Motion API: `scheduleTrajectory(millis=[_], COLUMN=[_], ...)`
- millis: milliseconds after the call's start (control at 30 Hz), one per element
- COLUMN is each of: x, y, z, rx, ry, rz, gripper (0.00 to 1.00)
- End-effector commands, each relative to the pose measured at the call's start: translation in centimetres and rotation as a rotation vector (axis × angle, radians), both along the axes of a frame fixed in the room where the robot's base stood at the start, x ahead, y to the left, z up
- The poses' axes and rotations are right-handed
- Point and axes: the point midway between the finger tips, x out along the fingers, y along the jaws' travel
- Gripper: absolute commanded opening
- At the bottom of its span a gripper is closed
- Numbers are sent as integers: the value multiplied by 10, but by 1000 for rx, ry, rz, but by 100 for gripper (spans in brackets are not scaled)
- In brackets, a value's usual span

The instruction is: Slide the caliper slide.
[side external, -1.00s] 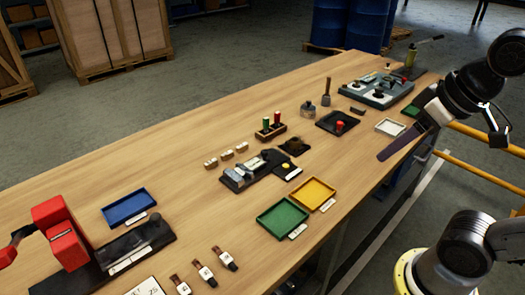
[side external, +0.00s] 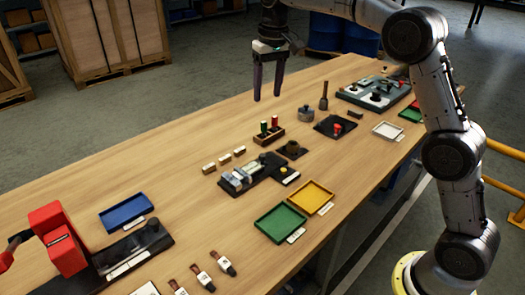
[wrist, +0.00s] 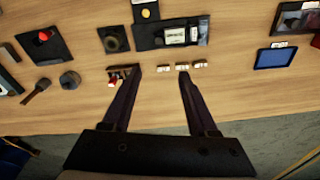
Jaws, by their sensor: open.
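What looks like the caliper, a pale grey device (side external: 243,172), lies on a black base (side external: 269,171) in the middle of the bench. In the wrist view the device (wrist: 174,35) is near the top, on its black base (wrist: 150,44). Its sliding part is too small to make out. My gripper (side external: 268,97) is open and empty, pointing down above the far side of the bench, well above and behind the black base. In the wrist view my gripper's fingers (wrist: 160,74) are spread apart, short of the base.
A holder with red and green pegs (side external: 268,135) and several small pale blocks (side external: 224,160) stand behind the base. A green tray (side external: 281,223) and a yellow tray (side external: 312,197) lie in front. A blue tray (side external: 126,212) and a red machine (side external: 58,240) are at left.

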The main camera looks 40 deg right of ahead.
Motion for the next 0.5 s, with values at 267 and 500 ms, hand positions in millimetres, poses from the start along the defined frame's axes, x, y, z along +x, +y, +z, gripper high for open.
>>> scheduleTrajectory(millis=[267,500], x=[23,22], y=[-4,-4], z=[-67,-91], rx=[3,4], ry=[103,113], rz=[-5,-5], gripper=[59,59])
